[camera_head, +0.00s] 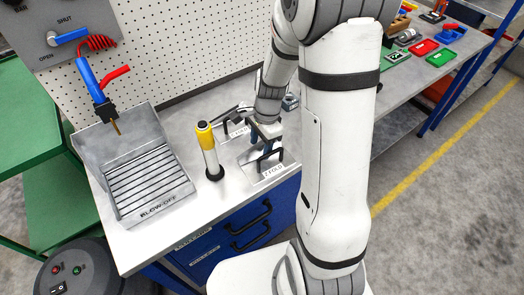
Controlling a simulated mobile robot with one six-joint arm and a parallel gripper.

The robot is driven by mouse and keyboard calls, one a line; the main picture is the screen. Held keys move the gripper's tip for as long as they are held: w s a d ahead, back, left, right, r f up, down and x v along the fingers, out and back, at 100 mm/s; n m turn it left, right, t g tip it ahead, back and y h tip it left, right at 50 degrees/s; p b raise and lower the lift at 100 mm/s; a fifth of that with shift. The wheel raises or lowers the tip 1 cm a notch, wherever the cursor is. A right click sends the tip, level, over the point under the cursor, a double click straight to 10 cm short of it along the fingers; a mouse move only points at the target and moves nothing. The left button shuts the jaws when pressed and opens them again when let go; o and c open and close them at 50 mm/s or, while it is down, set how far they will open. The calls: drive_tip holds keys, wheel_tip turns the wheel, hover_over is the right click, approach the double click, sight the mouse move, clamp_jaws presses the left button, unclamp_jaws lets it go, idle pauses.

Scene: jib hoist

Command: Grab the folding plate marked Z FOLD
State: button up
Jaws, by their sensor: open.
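The folding plate marked Z FOLD (274,173) is a light grey plate near the front edge of the bench, with a dark upright handle on it. My gripper (262,147) is right above and behind the plate, close to the dark handle. The jaws are open. I cannot tell whether the handle is between the fingers, as the view is small and the parts overlap. My arm covers what lies to the right of the plate.
A yellow-topped cylinder (208,150) stands upright just left of the plate. A second plate with a dark handle (232,122) lies behind it. The BLOW-OFF tray (150,190) is further left, with a blue and red air gun (97,85) above. Drawers are below.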

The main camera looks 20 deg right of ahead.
drive_tip(key=shift+a+f, duration=0.1)
drive_tip(key=shift+f, duration=0.35)
drive_tip(key=shift+r, duration=0.1)
clamp_jaws()
